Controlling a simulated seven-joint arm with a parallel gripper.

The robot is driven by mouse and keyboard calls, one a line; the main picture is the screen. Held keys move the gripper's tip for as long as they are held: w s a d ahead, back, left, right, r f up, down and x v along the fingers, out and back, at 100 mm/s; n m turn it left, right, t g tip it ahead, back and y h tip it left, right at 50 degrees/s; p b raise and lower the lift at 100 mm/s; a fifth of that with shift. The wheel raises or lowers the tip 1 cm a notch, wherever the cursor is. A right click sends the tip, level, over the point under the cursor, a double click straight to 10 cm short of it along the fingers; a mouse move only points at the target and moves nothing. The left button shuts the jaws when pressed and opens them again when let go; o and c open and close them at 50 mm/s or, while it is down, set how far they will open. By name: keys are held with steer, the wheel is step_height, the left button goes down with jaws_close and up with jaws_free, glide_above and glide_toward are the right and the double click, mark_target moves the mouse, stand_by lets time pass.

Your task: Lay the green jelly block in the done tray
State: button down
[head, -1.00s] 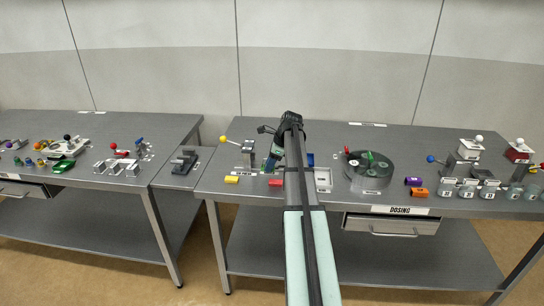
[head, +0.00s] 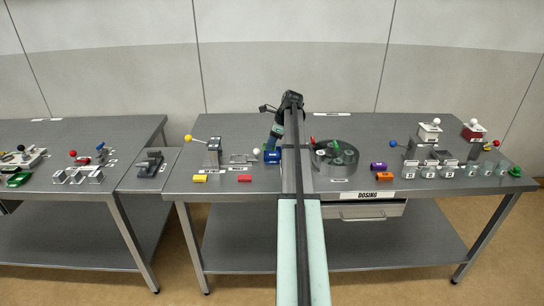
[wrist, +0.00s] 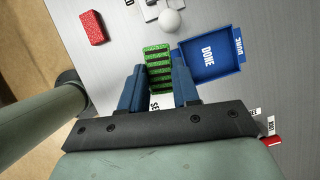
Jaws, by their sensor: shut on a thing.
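My gripper (wrist: 159,78) has its two blue fingers closed on the green jelly block (wrist: 158,62), a ridged, bright green piece, in the wrist view. The block sticks out past the fingertips. The blue done tray (wrist: 238,68), marked DONE, lies just to the right of the block in that view and looks empty. The block is beside the tray, not over it. In the head view my gripper (head: 271,146) is at the left of my arm, above the blue tray (head: 272,160). The block cannot be made out there.
A red block (wrist: 94,27) and a white ball knob (wrist: 169,21) lie near the tray. A yellow block (head: 200,178) and a yellow-knobbed lever (head: 188,138) are to the left. A round grey turntable (head: 335,158) stands right of my arm.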

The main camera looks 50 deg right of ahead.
step_height(320, 180, up, 2)
glide_above(272, 155)
steer(key=d, duration=0.1)
steer(key=shift+s+f+n+g+y, duration=0.15)
steer(key=shift+f+n, duration=0.2)
steer(key=shift+f, duration=1.3)
steer(key=shift+s+f+n+g+y, duration=0.1)
steer(key=shift+f+n, duration=0.2)
steer(key=shift+f, duration=1.4)
steer(key=shift+s+f+n+g+y, duration=0.15)
steer(key=shift+f+n, duration=0.2)
steer(key=shift+f, duration=1.3)
steer(key=shift+f, duration=0.1)
steer(key=c, duration=0.8)
jaws_free()
steer(key=v, duration=1.2)
steer(key=shift+a, duration=0.1)
